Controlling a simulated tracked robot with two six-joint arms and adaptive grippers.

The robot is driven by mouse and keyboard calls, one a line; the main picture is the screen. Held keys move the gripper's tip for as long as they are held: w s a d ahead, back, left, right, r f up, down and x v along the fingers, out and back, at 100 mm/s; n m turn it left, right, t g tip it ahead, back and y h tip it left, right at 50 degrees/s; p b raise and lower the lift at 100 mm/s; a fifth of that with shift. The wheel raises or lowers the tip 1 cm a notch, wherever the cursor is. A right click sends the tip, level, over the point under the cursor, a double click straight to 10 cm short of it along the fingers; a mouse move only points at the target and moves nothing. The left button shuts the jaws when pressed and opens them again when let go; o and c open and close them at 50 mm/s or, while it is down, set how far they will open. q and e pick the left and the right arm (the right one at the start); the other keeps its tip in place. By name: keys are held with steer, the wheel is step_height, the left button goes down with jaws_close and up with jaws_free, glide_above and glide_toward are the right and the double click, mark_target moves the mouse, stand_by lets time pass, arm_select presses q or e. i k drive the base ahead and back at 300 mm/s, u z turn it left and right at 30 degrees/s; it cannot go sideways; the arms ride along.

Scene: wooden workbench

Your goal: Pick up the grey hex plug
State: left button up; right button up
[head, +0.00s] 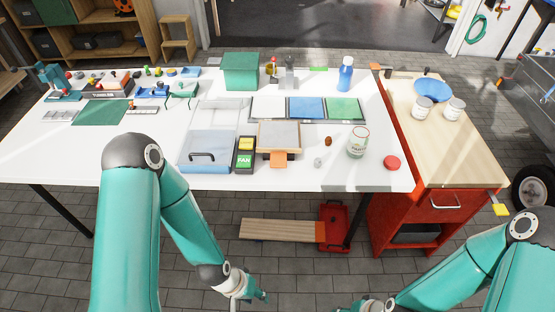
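A small greyish lump (318,162) lies on the white table between the wooden-framed tray and the glass jar. It may be the grey hex plug, but it is too small to make out a hex shape. A small brown piece (328,141) lies just behind it. My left gripper (254,297) hangs low in front of the table, over the floor, well apart from these pieces. Its fingers are too small to read. My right gripper (352,309) is at the bottom edge, mostly cut off, also away from the table.
The white table (385,180) holds a lidded case (208,150), a wooden-framed tray (278,137), a glass jar (358,143), a red disc (392,163) and a blue bottle (346,75). Several small parts stand at the back left. A red cabinet (430,200) adjoins on the right.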

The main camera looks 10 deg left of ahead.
mark_target(317, 162)
steer(key=u, duration=0.5)
steer(key=i, duration=1)
steer(key=z, duration=0.15)
